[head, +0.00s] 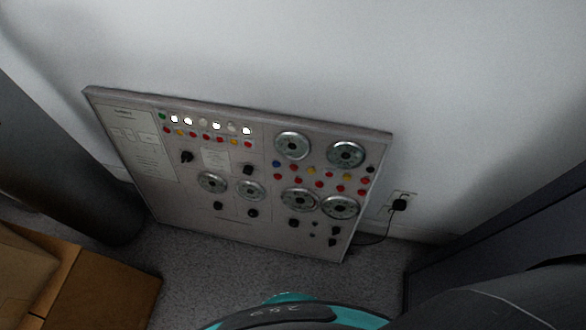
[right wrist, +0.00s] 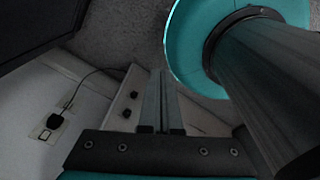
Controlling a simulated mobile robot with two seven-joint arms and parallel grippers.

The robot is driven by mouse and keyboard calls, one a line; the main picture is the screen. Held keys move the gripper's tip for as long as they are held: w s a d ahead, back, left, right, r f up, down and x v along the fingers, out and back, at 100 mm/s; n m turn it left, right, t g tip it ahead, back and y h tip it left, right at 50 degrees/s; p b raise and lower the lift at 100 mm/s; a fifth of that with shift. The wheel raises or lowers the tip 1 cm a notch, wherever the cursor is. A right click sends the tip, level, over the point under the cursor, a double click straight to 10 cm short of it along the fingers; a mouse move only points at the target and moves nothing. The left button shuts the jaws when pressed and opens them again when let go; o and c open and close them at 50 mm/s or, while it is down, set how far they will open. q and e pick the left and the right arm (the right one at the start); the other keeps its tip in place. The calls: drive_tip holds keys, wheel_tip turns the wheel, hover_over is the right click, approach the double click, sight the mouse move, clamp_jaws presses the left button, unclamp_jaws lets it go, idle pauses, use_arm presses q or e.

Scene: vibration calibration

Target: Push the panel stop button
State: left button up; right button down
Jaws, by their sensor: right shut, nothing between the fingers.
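The grey control panel (head: 235,212) stands on the floor against the wall in the head view. It carries several small red buttons (head: 248,144), round dials (head: 292,146), lit white lamps and black knobs. I cannot tell which button is the stop button. In the right wrist view, part of the panel (right wrist: 134,101) with black knobs shows beside and beyond my right gripper (right wrist: 163,74). That gripper is shut and empty; I cannot tell whether it touches the panel. The right gripper is outside the head view, and my left gripper is in neither view.
Cardboard boxes (head: 105,285) stand at the lower left of the head view. A dark cylinder (head: 70,170) is left of the panel and a dark cabinet (head: 500,235) right of it. A plug sits in the wall outlet (head: 404,193). Carpet lies in front of the panel.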

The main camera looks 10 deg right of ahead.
idle(0.3)
drive_tip(key=w+a+m+t+y+b, duration=0.15)
drive_tip(key=w+b, duration=0.25)
drive_tip(key=w, duration=0.4)
drive_tip(key=w+a+f+m+t+b, duration=0.1)
drive_tip(key=w+a+t+b, duration=0.25)
drive_tip(key=w, duration=0.35)
drive_tip(key=w+a+m+t+y+b, duration=0.15)
drive_tip(key=w+b, duration=0.25)
drive_tip(key=w, duration=0.4)
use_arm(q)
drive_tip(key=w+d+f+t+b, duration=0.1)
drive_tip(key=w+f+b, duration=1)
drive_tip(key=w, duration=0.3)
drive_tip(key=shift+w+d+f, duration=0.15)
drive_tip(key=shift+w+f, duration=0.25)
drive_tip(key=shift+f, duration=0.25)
use_arm(e)
drive_tip(key=w+a+r+m+t+y, duration=0.1)
drive_tip(key=w+a+r+t+y, duration=0.1)
drive_tip(key=w+a+r, duration=0.2)
drive_tip(key=w+a+r+m+t+y, duration=0.1)
drive_tip(key=w+a+r+t, duration=0.2)
drive_tip(key=w+r, duration=0.4)
drive_tip(key=shift+w+a+t+y, duration=0.4)
drive_tip(key=shift+w+a, duration=0.35)
drive_tip(key=shift+w, duration=0.35)
drive_tip(key=shift+w, duration=0.15)
